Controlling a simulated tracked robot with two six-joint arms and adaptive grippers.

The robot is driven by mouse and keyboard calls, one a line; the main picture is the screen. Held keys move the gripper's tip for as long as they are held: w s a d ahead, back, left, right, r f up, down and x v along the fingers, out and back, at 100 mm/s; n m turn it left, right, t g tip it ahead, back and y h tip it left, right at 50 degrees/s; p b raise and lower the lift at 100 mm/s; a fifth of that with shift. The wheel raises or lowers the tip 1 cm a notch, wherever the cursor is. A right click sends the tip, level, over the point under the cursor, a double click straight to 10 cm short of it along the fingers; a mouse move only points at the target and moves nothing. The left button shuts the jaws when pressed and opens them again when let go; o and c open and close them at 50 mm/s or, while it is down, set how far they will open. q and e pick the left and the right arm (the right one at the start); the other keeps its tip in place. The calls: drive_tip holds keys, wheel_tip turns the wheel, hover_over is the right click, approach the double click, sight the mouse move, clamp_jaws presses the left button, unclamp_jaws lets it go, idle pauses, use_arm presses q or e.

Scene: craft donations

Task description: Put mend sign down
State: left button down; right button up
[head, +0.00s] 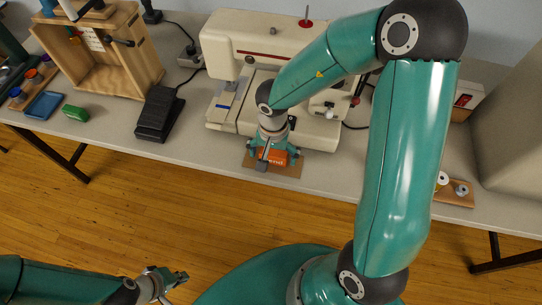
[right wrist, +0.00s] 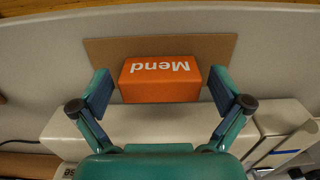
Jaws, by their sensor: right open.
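The mend sign (right wrist: 160,86) is an orange block with white "Mend" lettering, upside down in the right wrist view. It stands on a flat brown board (right wrist: 215,46) on the table. In the head view the sign (head: 272,156) is partly hidden by my right gripper (head: 274,160). My right gripper (right wrist: 160,92) is open, with one finger on each side of the sign and a gap at both sides. My left gripper (head: 176,278) is low at the left, over the floor and away from the table; its fingers are too small to tell open from shut.
A cream sewing machine (head: 240,40) stands right behind the sign. A black pedal (head: 158,113), a green block (head: 75,113) and a wooden box (head: 105,75) are to the left. A small wooden board with spools (head: 455,192) is at the right. The table front (head: 215,155) left of the sign is clear.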

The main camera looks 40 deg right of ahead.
sight(273, 154)
wheel_tip(273, 154, up, 10)
drive_tip(key=p, duration=0.3)
drive_tip(key=shift+w+r, duration=0.1)
drive_tip(key=shift+r, duration=0.85)
